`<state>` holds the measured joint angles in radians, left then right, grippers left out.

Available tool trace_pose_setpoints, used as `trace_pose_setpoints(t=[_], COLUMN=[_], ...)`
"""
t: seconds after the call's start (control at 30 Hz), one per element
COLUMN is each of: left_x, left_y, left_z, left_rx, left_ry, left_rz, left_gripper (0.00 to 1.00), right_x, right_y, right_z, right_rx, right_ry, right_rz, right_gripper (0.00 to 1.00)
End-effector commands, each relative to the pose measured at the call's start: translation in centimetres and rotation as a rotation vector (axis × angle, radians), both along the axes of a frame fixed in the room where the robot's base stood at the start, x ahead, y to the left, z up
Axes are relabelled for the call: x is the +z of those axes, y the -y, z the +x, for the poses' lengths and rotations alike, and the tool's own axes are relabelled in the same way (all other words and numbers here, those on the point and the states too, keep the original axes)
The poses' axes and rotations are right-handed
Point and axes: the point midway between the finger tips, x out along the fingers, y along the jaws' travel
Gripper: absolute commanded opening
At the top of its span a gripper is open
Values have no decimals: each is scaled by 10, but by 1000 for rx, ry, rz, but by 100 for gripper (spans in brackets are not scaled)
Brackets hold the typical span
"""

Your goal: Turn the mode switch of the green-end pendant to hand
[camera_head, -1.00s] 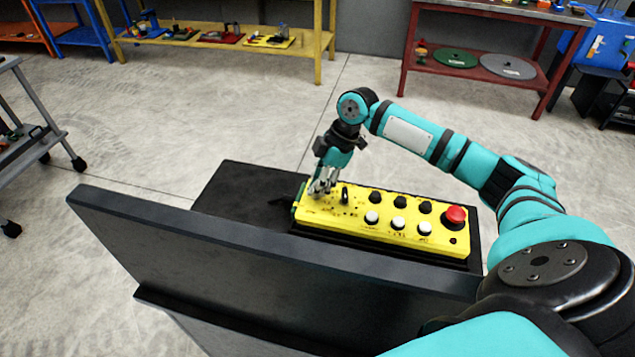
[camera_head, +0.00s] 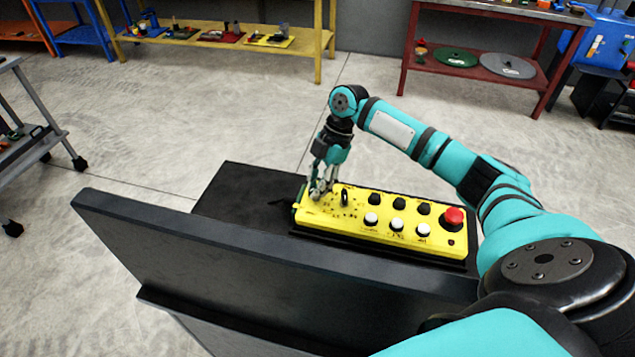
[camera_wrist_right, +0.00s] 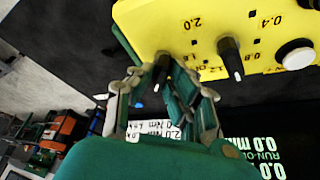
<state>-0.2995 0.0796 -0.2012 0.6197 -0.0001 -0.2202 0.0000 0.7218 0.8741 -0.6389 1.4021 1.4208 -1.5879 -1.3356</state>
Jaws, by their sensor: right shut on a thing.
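The yellow pendant (camera_head: 335,222) lies on a dark surface, with a strip of green at its left end (camera_head: 299,203). My right gripper (camera_head: 319,189) reaches down to that end. In the right wrist view its fingers (camera_wrist_right: 166,80) are shut on a black knob (camera_wrist_right: 162,68) with a white mark. A second black knob (camera_wrist_right: 231,60) stands free beside it, and it also shows in the head view (camera_head: 345,196). The fingers partly hide the printing around the held knob, so its setting cannot be read. My left gripper is out of view.
Several black and white buttons and a red button (camera_head: 453,215) fill the pendant's right part. A dark upright panel (camera_head: 260,255) stands in front of it. A yellow shelf (camera_head: 230,45) and a red shelf (camera_head: 480,70) stand at the back, with open floor between.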

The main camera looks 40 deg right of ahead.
Motion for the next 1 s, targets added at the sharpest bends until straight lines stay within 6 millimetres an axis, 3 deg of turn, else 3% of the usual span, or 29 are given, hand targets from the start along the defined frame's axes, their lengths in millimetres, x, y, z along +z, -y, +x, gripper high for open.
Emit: trace_pose_setpoints(t=[0.5,1.0], left_x=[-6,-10], left_y=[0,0], left_z=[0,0], left_rx=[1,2], left_ry=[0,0], left_rz=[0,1], left_gripper=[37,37], right_x=[1,1], right_y=[-2,-1], right_z=[3,4], right_rx=[454,652], right_ry=[4,5], right_rz=[4,0], right_gripper=[0,0])
